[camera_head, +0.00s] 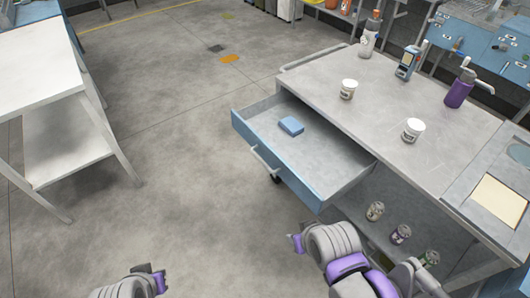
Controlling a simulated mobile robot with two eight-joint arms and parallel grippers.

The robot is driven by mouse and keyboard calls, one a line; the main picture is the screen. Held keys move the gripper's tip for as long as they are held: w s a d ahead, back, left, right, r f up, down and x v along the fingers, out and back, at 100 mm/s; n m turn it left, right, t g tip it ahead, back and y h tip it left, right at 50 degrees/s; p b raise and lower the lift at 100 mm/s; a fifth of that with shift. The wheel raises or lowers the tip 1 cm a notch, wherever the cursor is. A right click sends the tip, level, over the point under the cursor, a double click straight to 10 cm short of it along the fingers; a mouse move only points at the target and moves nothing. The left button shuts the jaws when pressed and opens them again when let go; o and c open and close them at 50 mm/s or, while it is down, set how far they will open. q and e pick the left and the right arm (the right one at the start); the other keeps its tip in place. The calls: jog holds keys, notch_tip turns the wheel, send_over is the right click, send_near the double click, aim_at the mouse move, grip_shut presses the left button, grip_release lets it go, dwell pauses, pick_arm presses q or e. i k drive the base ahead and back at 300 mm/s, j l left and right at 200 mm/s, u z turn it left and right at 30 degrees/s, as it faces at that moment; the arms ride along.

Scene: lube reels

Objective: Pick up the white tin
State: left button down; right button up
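Two white tins with white lids and dark marks stand upright on the grey top of the workbench cart (375,140). One white tin (348,89) is near the cart's left edge, behind the open drawer. The other white tin (413,129) is farther right and nearer to me. I cannot tell which one the task means. Parts of my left arm show at the bottom left and parts of my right arm at the bottom centre-right, in front of the cart.
The blue-fronted drawer (280,165) is pulled out, with a blue block (291,126) inside. A purple pump can (459,88), a blue-grey bottle (408,63) and a pale bottle (368,38) stand behind the tins. Several cans sit on the lower shelf. A white table (40,70) is left.

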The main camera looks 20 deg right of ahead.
aim_at(407, 137)
jog(key=z, duration=1.85)
jog(key=i+j+u, duration=0.3)
jog(key=i, duration=0.15)
jog(key=i+j+u, duration=0.25)
jog(key=i, duration=0.25)
